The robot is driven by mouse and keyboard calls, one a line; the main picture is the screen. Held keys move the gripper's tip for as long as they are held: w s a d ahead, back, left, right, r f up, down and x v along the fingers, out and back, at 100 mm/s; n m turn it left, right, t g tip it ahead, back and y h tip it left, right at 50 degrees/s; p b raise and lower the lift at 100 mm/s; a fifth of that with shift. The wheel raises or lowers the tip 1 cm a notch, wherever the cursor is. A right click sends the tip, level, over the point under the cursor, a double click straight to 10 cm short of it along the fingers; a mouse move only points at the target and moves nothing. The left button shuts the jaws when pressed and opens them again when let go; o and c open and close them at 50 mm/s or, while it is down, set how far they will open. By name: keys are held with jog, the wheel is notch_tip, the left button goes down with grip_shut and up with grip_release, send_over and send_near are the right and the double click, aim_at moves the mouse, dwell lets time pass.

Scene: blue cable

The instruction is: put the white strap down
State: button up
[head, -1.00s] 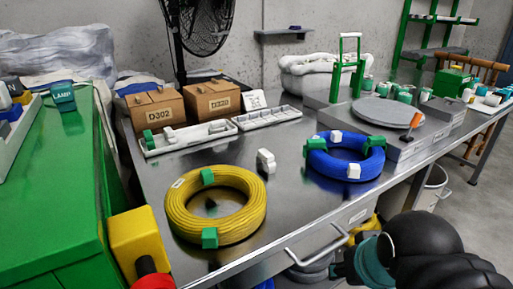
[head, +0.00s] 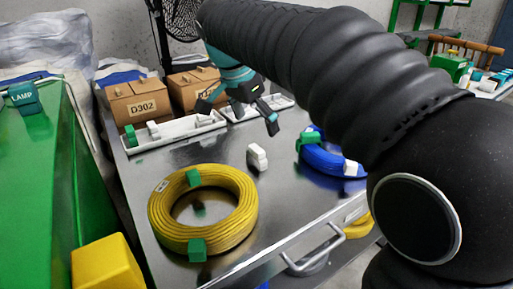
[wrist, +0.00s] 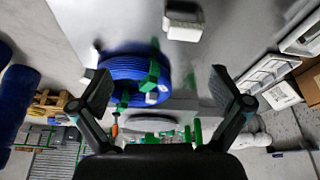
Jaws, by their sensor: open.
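A white strap (head: 257,157) stands by itself on the metal table, between the yellow cable coil (head: 250,215) and the blue cable coil (head: 325,162). In the wrist view a white strap (wrist: 183,22) lies near the top edge, apart from the fingers. My gripper (head: 238,112) is open and empty above the table, near the trays. Its two spread fingers also show in the wrist view (wrist: 162,80), with the blue coil (wrist: 118,68) beyond them. Another white strap (head: 350,168) sits on the blue coil. My arm hides much of that coil.
A white tray (head: 172,133) holding green and white pieces lies in front of the cardboard boxes (head: 137,102). Green straps clasp the yellow coil. A green cabinet (head: 45,190) stands at left. Bare table (head: 285,195) lies around the standing strap.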

jog(key=m, duration=0.2)
send_near(254, 149)
jog(key=a+r, duration=0.1)
jog(key=shift+h, duration=0.4)
jog(key=x, duration=0.7)
jog(key=shift+f+b, duration=0.4)
jog(key=shift+f, duration=0.05)
jog(key=shift+x, duration=2.7)
jog(key=shift+d+r, duration=0.1)
jog(key=shift+d, duration=0.05)
jog(key=c, duration=0.9)
jog(key=shift+c, duration=0.2)
jog(key=shift+r, duration=0.15)
